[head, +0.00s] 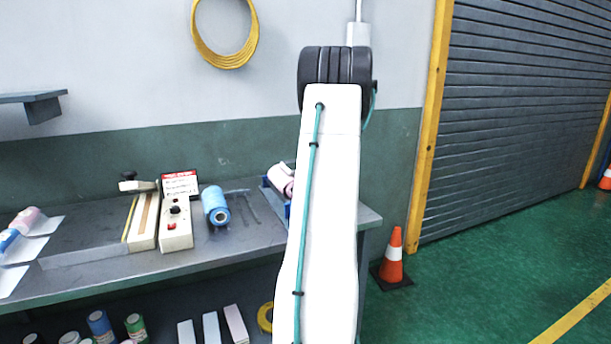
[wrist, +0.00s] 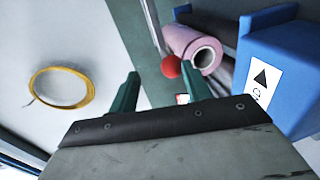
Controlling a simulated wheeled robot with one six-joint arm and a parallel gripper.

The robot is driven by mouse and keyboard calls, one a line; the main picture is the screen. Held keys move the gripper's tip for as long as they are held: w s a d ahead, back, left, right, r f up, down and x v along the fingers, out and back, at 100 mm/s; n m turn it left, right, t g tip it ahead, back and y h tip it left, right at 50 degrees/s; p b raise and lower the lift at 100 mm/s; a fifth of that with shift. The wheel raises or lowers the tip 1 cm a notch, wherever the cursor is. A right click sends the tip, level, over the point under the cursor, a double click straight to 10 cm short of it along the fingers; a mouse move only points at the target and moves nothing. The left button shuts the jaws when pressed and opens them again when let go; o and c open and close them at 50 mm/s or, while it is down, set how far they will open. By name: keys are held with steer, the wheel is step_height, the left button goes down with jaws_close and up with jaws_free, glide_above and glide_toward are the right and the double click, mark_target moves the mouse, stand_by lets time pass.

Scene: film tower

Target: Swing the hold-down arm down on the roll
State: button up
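My gripper (wrist: 160,72) shows in the wrist view with its two green fingers apart and nothing clearly held. A red ball knob (wrist: 171,67) appears between the fingertips, closer to the right one; I cannot tell if they touch. It may be the hold-down arm's knob; the arm itself is not clearly seen. A pink roll (wrist: 190,42) with a pale core lies just beyond the knob, beside a blue housing (wrist: 285,50) with a black arrow label. In the head view the pink roll (head: 281,177) is partly hidden behind my white arm, and my gripper is hidden.
On the bench (head: 100,272) stand a control box (head: 176,222) with a red button and a blue roll (head: 215,205). A yellow coil (head: 225,62) hangs on the wall. An orange cone (head: 392,260) stands on the floor right of the bench.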

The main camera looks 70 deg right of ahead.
steer(key=shift+v, duration=1.9)
steer(key=w+a+r+m+g+y, duration=0.1)
steer(key=w+a+r+m, duration=0.15)
steer(key=w+a, duration=0.4)
steer(key=w+a+r+m+g+y, duration=0.1)
steer(key=w+a+r, duration=0.3)
steer(key=w+a, duration=0.3)
steer(key=a+r+m+g+y, duration=0.2)
steer(key=a+m+y, duration=0.1)
steer(key=a, duration=1.6)
steer(key=s+a+m+g+y, duration=0.1)
steer(key=s+a, duration=0.2)
steer(key=a, duration=0.6)
steer(key=s+a+m+g+y, duration=0.1)
steer(key=s+a+g+y, duration=0.15)
steer(key=a, duration=0.65)
steer(key=s+a+f+g+y, duration=0.2)
steer(key=s+a+g, duration=0.1)
steer(key=s+a, duration=1.2)
steer(key=shift+y, duration=0.35)
